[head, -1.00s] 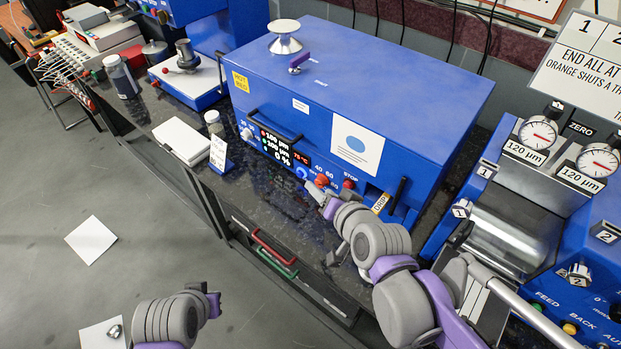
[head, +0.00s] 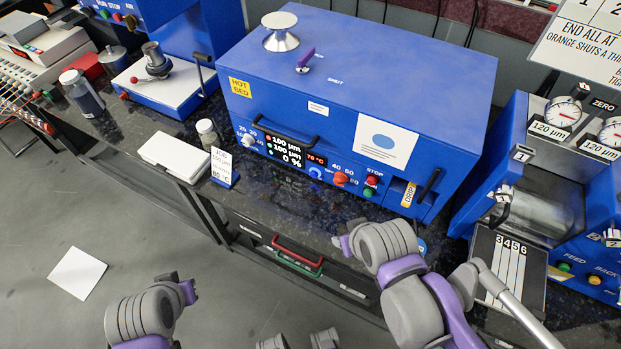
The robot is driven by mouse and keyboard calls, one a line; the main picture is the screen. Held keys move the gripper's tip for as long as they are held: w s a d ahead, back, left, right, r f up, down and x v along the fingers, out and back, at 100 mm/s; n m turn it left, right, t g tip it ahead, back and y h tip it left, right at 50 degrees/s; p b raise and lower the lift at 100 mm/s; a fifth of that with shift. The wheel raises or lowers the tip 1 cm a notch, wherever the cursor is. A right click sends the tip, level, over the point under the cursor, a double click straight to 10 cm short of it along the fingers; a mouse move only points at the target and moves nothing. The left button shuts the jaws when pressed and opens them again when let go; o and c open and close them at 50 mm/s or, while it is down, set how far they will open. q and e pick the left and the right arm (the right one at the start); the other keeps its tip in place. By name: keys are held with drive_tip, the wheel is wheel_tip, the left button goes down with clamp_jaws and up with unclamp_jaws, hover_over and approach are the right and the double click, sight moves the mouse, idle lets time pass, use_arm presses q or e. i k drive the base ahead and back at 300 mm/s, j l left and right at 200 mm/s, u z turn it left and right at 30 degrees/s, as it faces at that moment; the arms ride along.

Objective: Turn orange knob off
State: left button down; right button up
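The orange knob (head: 341,179) is on the front panel of the large blue box (head: 340,85), beside a dial scale marked 40, 60 and 80. Its exact pointer direction is too small to read. My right gripper (head: 341,242) is below and in front of the knob, apart from it, with nothing seen in it. Its finger gap is not clear. My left gripper (head: 189,290) hangs low at left over the floor, far from the panel, and its finger gap is not clear either.
A red STOP button (head: 372,180) and a green button (head: 368,191) sit just right of the knob. A lit display (head: 288,149) is to its left. A black handle (head: 428,186) and a roller machine (head: 540,220) are at right. The dark counter (head: 290,205) below the panel is mostly clear.

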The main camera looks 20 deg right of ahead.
sight(340, 180)
drive_tip(key=i+j, duration=0.15)
drive_tip(key=j, duration=0.2)
drive_tip(key=i+j, duration=0.2)
drive_tip(key=j, duration=0.15)
drive_tip(key=i+j, duration=0.15)
drive_tip(key=j, duration=0.2)
drive_tip(key=i+j, duration=0.2)
drive_tip(key=j, duration=0.15)
drive_tip(key=i+j, duration=0.15)
drive_tip(key=j, duration=0.2)
drive_tip(key=i+j, duration=0.2)
drive_tip(key=j, duration=0.15)
drive_tip(key=z, duration=0.4)
drive_tip(key=j+z, duration=0.15)
drive_tip(key=z, duration=0.65)
drive_tip(key=j+z, duration=0.15)
drive_tip(key=z, duration=2.4)
